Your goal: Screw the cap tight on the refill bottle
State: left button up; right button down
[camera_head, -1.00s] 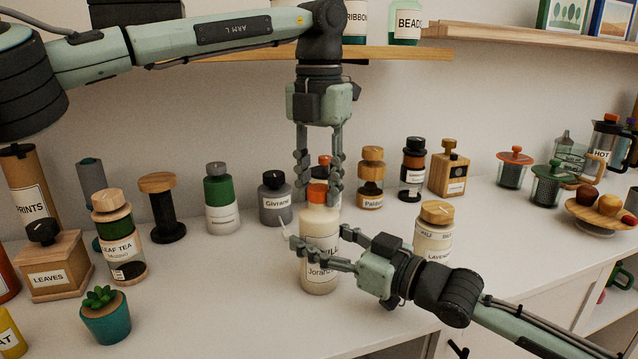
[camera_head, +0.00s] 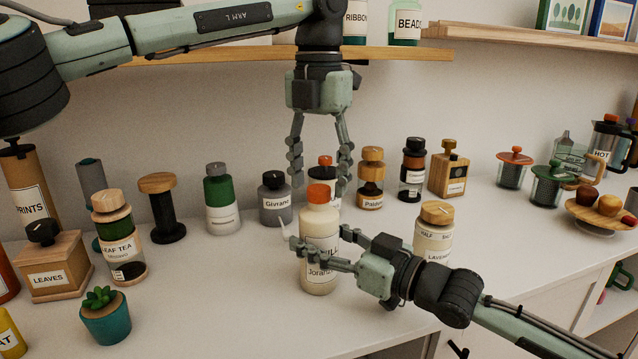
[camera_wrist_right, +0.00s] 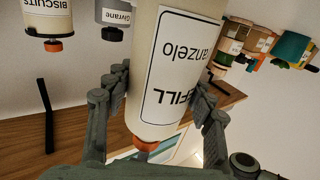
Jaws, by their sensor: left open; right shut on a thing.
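The refill bottle (camera_head: 319,240) is cream with a label and stands upright on the white counter. Its orange cap (camera_head: 318,194) sits on its top. My right gripper (camera_head: 320,252) is shut on the bottle's body from the right side. In the right wrist view the bottle (camera_wrist_right: 168,75) is between my right fingers, its orange cap (camera_wrist_right: 146,144) at the lower end of the picture. My left gripper (camera_head: 319,182) points down with its fingers apart on either side of the cap and slightly above it, not touching it as far as I can see.
A lavender jar (camera_head: 434,232) stands just right of my right gripper. A wooden shelf (camera_head: 400,53) runs above.

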pick_arm(q)
notch_tip(320, 180, up, 10)
jog(key=shift+r, duration=0.2)
pick_arm(e)
jog(key=c, duration=0.5)
grip_release()
jog(key=v, duration=1.2)
jog(key=shift+s, duration=0.1)
pick_arm(q)
jog(key=shift+s, duration=0.1)
pick_arm(e)
jog(key=shift+f, duration=0.1)
